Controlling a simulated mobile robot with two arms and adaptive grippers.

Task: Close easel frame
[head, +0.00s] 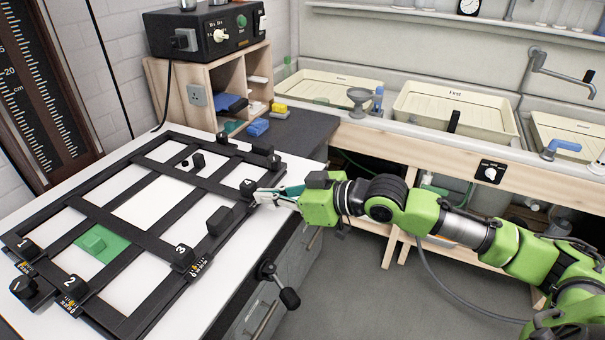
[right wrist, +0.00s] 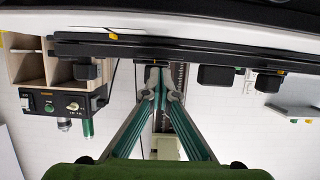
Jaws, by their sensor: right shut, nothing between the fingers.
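The easel frame (head: 147,235) is a black grid of bars with knobs numbered 1 to 4, over a white surface. Whether it lies fully flat or slightly raised I cannot tell. My right gripper (head: 262,195) is at its right edge, beside the number 4 knob (head: 248,187). The gripper is shut with nothing in it. In the right wrist view, which is upside down, its fingertips (right wrist: 160,88) meet close to the frame's dark edge bars (right wrist: 220,50); contact is unclear. My left gripper is out of view.
A black crank handle (head: 288,297) sticks out at the bench's front. A wooden shelf (head: 206,88) carries a black control box (head: 207,32).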

